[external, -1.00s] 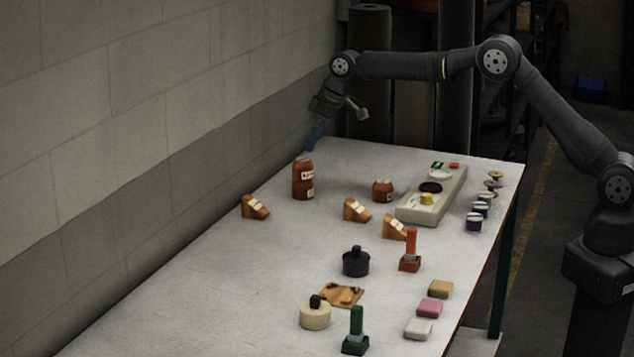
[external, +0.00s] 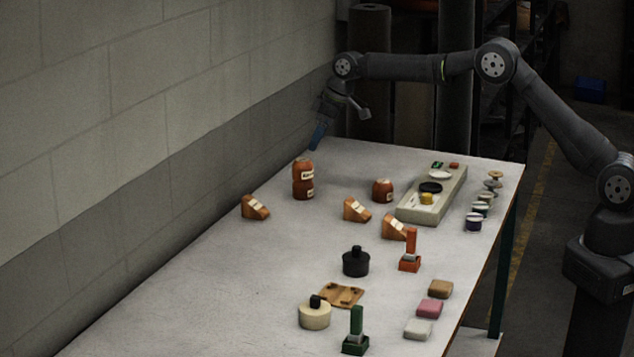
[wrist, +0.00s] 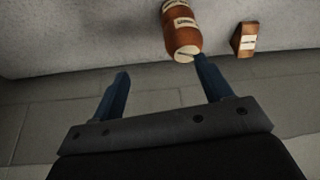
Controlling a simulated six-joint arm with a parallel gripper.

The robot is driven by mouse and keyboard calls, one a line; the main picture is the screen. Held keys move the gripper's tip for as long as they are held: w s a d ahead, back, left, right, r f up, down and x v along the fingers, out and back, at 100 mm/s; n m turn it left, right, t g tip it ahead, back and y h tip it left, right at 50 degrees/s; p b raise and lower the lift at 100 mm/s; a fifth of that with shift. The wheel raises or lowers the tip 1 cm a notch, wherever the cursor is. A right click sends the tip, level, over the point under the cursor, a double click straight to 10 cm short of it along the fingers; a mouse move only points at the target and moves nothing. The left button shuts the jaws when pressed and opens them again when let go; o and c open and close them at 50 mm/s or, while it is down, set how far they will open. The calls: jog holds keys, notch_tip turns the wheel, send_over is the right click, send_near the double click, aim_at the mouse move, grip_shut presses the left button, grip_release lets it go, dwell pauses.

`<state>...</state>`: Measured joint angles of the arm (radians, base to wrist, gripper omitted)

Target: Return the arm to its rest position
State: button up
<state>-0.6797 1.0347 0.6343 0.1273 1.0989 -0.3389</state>
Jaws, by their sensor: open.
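My gripper (external: 317,136) is at the far left of the table, above its back edge near the wall, with its blue fingers pointing down. In the wrist view my gripper (wrist: 160,90) has its two blue fingers wide apart with nothing between them. An orange-brown jar stack (external: 303,180) with white labels stands on the table just below and left of the fingers. In the wrist view the jar stack (wrist: 181,28) is beyond the right fingertip; I cannot tell whether they touch.
A tray (external: 447,205) with small pieces, a single brown jar (external: 382,190) and wedge blocks (external: 255,207) stand on the table. Stamps, a black weight (external: 355,262) and coloured pads (external: 435,308) are nearer. The wall (external: 150,110) is close on the left.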

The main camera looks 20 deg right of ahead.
jog(key=w+d+r, duration=0.1)
jog(key=d+r, duration=0.3)
jog(key=d, duration=0.2)
jog(key=s+a+f+n+g, duration=0.15)
jog(key=s+a, duration=0.25)
jog(key=s, duration=0.5)
jog(key=s+a+f+n, duration=0.2)
jog(key=s+a, duration=0.1)
jog(key=s, duration=0.6)
jog(key=s+a+f+n+g, duration=0.15)
jog(key=s+a, duration=0.25)
jog(key=s, duration=0.6)
jog(key=shift+n+t+y, duration=0.4)
jog(key=shift+t+y, duration=0.1)
jog(key=s+a+f, duration=0.1)
jog(key=a+f, duration=0.1)
jog(key=s+a+f, duration=0.2)
jog(key=a, duration=0.1)
jog(key=s+a+f, duration=0.2)
jog(key=a, duration=0.1)
jog(key=shift+s+f, duration=0.15)
jog(key=shift+s, duration=0.05)
